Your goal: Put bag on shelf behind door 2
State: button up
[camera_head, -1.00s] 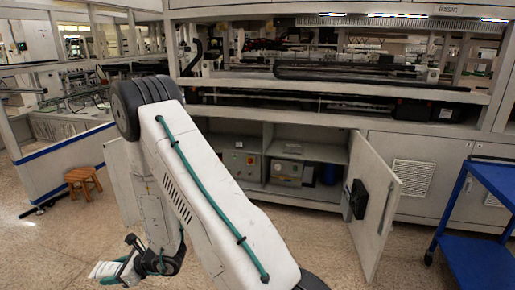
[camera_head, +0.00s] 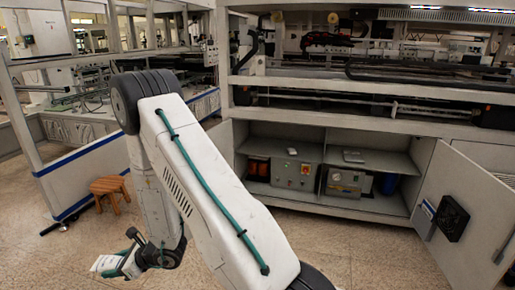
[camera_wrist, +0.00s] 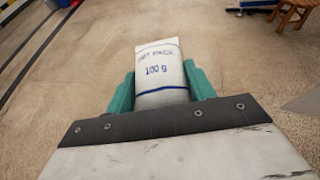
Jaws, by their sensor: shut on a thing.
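A white bag (camera_wrist: 160,68) with blue print and a blue band is between the two green fingers of my gripper (camera_wrist: 161,88) in the wrist view. The gripper is shut on it. In the head view the bag (camera_head: 105,264) and gripper (camera_head: 122,263) are low at the left, above the floor and well away from the cabinet. The cabinet door (camera_head: 470,222) at the right stands wide open. Behind it, a shelf (camera_head: 290,152) runs across the cabinet, with a small flat grey item (camera_head: 352,156) on it. No door number is readable.
A wooden stool (camera_head: 109,194) stands at the left beside a blue-edged panel (camera_head: 85,170). The floor (camera_head: 360,250) before the cabinet is clear.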

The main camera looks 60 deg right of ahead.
aim_at(388, 165)
jog(key=i, duration=0.9)
jog(key=z, duration=2.65)
jog(key=i, duration=2.65)
